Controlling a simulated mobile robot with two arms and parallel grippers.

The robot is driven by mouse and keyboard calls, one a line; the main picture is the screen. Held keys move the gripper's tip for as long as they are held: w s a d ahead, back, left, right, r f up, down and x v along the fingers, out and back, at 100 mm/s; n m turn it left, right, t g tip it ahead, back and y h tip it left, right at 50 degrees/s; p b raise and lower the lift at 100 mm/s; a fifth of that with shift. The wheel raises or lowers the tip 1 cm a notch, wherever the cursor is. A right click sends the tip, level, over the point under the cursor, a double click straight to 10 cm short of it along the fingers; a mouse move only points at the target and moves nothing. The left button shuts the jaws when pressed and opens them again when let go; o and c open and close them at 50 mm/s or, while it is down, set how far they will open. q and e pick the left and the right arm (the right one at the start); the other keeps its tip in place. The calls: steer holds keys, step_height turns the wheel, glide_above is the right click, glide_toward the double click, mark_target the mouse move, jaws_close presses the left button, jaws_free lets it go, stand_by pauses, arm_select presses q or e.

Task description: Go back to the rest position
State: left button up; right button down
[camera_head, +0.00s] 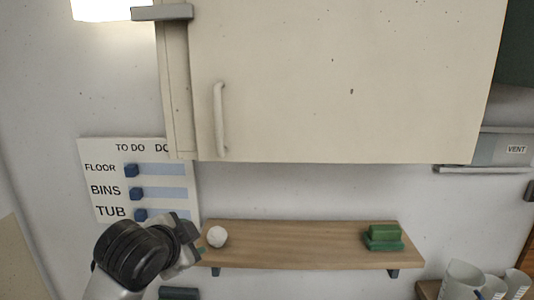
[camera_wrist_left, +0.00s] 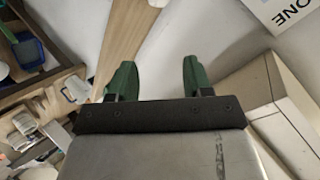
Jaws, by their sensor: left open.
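My left arm comes in from the lower left in the head view. Its left gripper (camera_head: 190,246) is partly hidden behind the dark wrist joint, in front of the wall near the left end of the wooden shelf. In the left wrist view the two green fingers of the left gripper (camera_wrist_left: 157,70) stand wide apart with nothing held between them. My right gripper is in neither view.
A wooden shelf (camera_head: 300,246) carries a white ball (camera_head: 217,237) and a green block (camera_head: 383,237). A closed cabinet (camera_head: 340,80) hangs above. A "TO DO" board (camera_head: 110,178) with blue sliders is behind my arm. White cups (camera_head: 463,280) stand lower right.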

arm_select(q)
steer(key=s+a+f+n+g, duration=0.1)
steer(key=s+f+n+g, duration=0.15)
steer(key=s+f, duration=0.55)
steer(key=s+a+f+n+g, duration=0.1)
steer(key=s+f+n+g, duration=0.15)
steer(key=f, duration=0.85)
steer(key=s+a+f+n+g+y, duration=0.1)
steer(key=s+a+f+n, duration=0.1)
steer(key=s+f, duration=0.5)
steer(key=s+a+f+n+g+y, duration=0.1)
steer(key=s+a+f+n+g, duration=0.15)
steer(key=s, duration=0.75)
step_height(320, 180, down, 32)
steer(key=s+b, duration=0.2)
steer(key=b, duration=0.3)
steer(key=s+a+f+g+b, duration=0.2)
steer(key=s+f+b, duration=0.1)
steer(key=s+f, duration=1.2)
step_height(320, 180, down, 4)
steer(key=shift+s+f+b, duration=0.1)
steer(key=shift+s+b, duration=0.2)
steer(key=shift+s, duration=0.25)
steer(key=shift+c, duration=0.2)
